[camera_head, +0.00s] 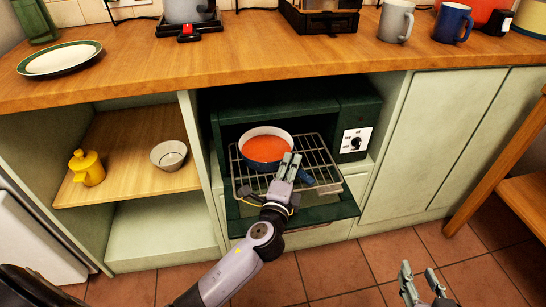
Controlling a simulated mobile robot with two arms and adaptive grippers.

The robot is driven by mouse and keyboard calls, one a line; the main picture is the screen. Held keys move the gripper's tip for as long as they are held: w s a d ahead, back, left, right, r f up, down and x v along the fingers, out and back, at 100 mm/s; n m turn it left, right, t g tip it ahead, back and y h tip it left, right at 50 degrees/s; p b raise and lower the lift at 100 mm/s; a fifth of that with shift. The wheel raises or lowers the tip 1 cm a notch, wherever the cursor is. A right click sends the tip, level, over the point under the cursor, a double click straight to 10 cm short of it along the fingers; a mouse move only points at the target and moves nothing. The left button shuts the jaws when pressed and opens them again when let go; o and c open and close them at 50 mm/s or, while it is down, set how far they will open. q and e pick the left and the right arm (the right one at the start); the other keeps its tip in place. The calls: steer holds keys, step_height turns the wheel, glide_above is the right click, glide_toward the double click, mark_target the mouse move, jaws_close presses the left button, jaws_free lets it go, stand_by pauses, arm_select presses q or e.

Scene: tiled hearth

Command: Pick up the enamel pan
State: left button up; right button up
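The enamel pan (265,148) is round, with an orange-red inside, a pale rim and a dark blue outer side. It rests on a wire rack (320,160) that sticks out of a dark green oven (290,105). A blue piece, seemingly its handle (306,177), points to the front right. My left gripper (291,160) is at the pan's near right side, its fingers overlapping the rim in view and hiding where the handle joins. Its fingers look close together; whether they hold the handle is unclear. My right gripper (420,274) is open and empty above the floor tiles.
The oven door (325,214) is folded down below the rack. A wooden counter (250,50) overhangs the oven. A yellow pot (87,168) and a bowl (169,155) stand on the left shelf. A wooden table leg (500,155) is at the right.

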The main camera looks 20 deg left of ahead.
arm_select(q)
steer(key=shift+w, duration=0.25)
steer(key=shift+c, duration=0.5)
jaws_close()
steer(key=shift+s, duration=0.1)
steer(key=shift+r, duration=0.1)
